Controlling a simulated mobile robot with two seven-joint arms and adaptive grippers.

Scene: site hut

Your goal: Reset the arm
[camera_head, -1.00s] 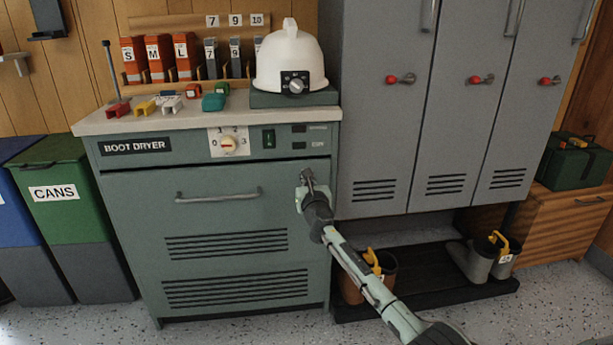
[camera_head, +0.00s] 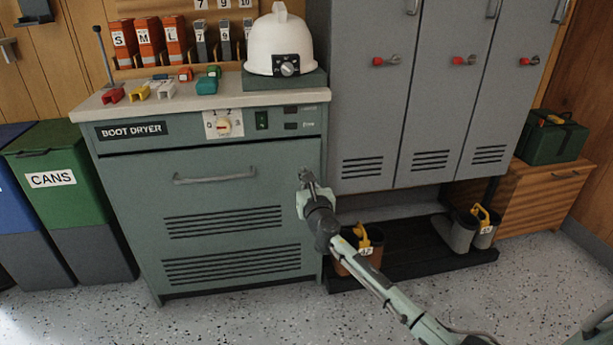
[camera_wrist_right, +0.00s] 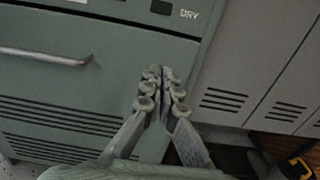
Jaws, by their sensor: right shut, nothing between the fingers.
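My right gripper (camera_head: 306,180) is shut and empty in the head view. It is in front of the right edge of the green boot dryer (camera_head: 146,225), lower than the dryer's handle level on its right side. In the right wrist view my right gripper (camera_wrist_right: 160,75) has its fingers together, with the dryer front (camera_wrist_right: 60,80) behind it. Whether the fingers touch the dryer cannot be told. My left gripper does not show.
Grey lockers (camera_head: 385,110) are at the right. Below them, boots with yellow clips (camera_head: 370,248) stand on a dark rack (camera_head: 415,255). A green bin (camera_head: 60,165) is at the left. Speckled floor is clear in front.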

